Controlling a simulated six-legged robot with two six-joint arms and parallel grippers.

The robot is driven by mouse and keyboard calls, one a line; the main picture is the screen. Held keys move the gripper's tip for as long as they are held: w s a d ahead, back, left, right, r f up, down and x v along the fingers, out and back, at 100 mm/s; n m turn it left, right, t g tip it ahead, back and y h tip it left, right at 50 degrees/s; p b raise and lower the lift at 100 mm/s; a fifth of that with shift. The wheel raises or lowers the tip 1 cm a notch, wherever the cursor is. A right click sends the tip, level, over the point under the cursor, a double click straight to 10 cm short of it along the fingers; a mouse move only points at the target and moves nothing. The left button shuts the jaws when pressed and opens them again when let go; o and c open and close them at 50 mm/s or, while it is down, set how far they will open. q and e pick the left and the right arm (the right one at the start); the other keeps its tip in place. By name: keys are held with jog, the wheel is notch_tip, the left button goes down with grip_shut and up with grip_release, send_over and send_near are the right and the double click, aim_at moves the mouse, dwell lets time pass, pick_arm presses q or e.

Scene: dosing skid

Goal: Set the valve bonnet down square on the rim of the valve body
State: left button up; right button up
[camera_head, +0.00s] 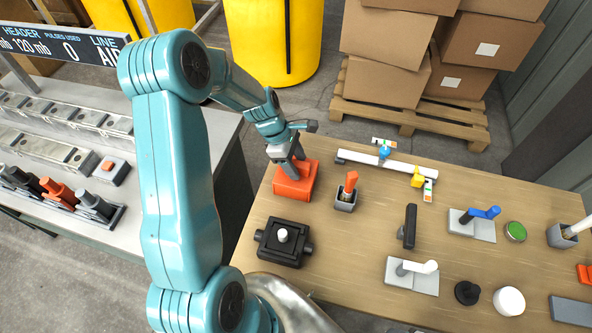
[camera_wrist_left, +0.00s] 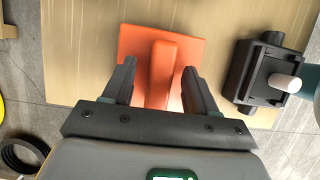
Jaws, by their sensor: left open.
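The orange valve bonnet (camera_head: 294,184), a square plate with a raised grip, sits on the wooden table near its left edge. My left gripper (camera_head: 291,163) is over it, pointing down. In the left wrist view the open jaws (camera_wrist_left: 157,72) stand on either side of the bonnet's grip (camera_wrist_left: 160,65), with a gap visible beside it. The black valve body (camera_head: 270,245), a square box with side stubs and a white piece in its middle, stands nearer me on the table. It also shows at the right of the left wrist view (camera_wrist_left: 256,80). My right gripper is not in view.
A grey cup with an orange-handled tool (camera_head: 346,194) stands right of the bonnet. A black handle (camera_head: 408,227), a white-levered block (camera_head: 412,273) and a blue-levered block (camera_head: 473,222) are farther right. A grey bench (camera_head: 225,150) lies left, across a gap.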

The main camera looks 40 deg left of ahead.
pick_arm(q)
jog(key=shift+w+f, duration=0.1)
jog(key=shift+f, duration=0.15)
jog(key=shift+d+r, duration=0.1)
jog(key=shift+d, duration=0.05)
grip_shut()
